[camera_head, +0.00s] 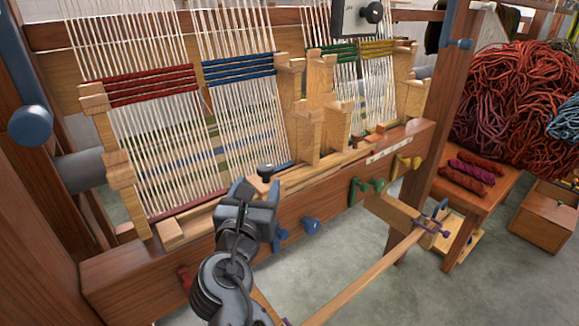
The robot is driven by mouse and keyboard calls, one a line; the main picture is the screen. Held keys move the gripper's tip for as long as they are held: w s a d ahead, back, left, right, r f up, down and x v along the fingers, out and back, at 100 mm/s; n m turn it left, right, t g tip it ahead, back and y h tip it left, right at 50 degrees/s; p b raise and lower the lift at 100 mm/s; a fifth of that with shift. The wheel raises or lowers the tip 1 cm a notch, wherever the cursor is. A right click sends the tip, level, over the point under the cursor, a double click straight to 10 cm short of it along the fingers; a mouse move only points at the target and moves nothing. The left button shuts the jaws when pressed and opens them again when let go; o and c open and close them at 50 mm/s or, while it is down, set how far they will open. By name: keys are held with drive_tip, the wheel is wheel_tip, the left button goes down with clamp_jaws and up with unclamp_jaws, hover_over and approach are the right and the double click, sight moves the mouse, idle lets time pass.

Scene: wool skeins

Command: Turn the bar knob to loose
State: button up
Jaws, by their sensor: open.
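My gripper (256,188) is open, its two fingers raised in front of the loom's front beam. A small black knob (265,170) with a flat top shows just beyond the fingertips, near the beam's inner ledge; its lower part is partly hidden by my gripper. I see no clear contact between them. The lettering is too small to read, and I cannot tell which knob is the bar knob or how either is set.
The wooden front beam (330,192) carries coloured hooks, blue (310,225), green (366,190) and yellow (405,166). Strung warps with red (138,84) and blue (239,68) bands stand behind. A post (443,110) and heaped wool (515,95) are at right.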

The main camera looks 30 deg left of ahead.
sight(263, 172)
drive_tip(key=shift+b+x, duration=0.6)
drive_tip(key=shift+x, duration=3.35)
drive_tip(key=shift+c, duration=0.4)
drive_tip(key=c, duration=0.8)
drive_tip(key=shift+r, duration=0.1)
